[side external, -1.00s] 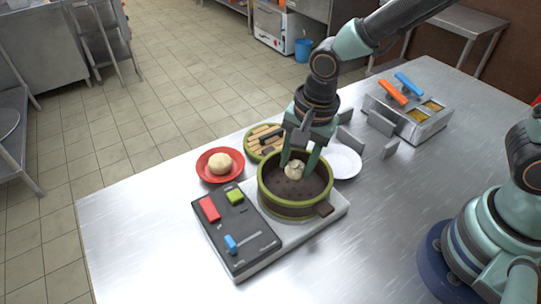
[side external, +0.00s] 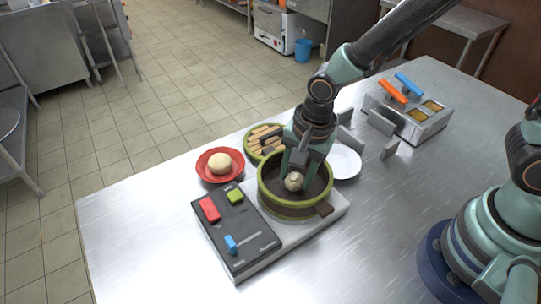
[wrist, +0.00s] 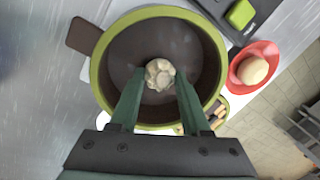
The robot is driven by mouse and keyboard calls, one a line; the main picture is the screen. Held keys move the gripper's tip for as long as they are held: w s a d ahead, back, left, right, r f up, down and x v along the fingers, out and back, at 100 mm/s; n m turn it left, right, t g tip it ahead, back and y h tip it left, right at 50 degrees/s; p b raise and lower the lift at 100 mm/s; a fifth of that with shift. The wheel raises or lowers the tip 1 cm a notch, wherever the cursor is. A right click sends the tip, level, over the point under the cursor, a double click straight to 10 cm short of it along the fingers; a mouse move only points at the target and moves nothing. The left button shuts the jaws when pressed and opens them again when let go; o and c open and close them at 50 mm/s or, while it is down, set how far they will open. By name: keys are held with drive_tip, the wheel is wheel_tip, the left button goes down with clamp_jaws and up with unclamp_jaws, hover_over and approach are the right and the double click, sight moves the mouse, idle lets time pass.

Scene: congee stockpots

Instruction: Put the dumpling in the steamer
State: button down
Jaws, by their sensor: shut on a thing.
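The dumpling (side external: 294,182) is small, pale and pleated. It is between the fingertips of my gripper (side external: 293,176), inside the round steamer (side external: 262,194) with a green rim and dark inside. In the wrist view the dumpling (wrist: 159,74) shows at the tips of my gripper's two green fingers (wrist: 160,85), over the dark floor of the steamer (wrist: 97,72). My gripper is shut on the dumpling. I cannot tell whether the dumpling touches the steamer floor.
The steamer sits on a cooker beside a dark panel (side external: 232,222) with red, green and blue controls. A red plate (side external: 204,173) holds a bun (side external: 220,163).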

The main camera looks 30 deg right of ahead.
drive_tip(key=shift+f, duration=0.35)
drive_tip(key=shift+c, duration=1.4)
unclamp_jaws()
drive_tip(key=c, duration=0.3)
drive_tip(key=shift+r, duration=0.1)
drive_tip(key=shift+s+d+r, duration=0.1)
drive_tip(key=shift+s+r, duration=0.05)
drive_tip(key=shift+r, duration=1.05)
drive_tip(key=shift+s+d+r, duration=0.1)
drive_tip(key=shift+s+r, duration=0.05)
drive_tip(key=shift+r, duration=1)
wheel_tip(320, 180, up, 7)
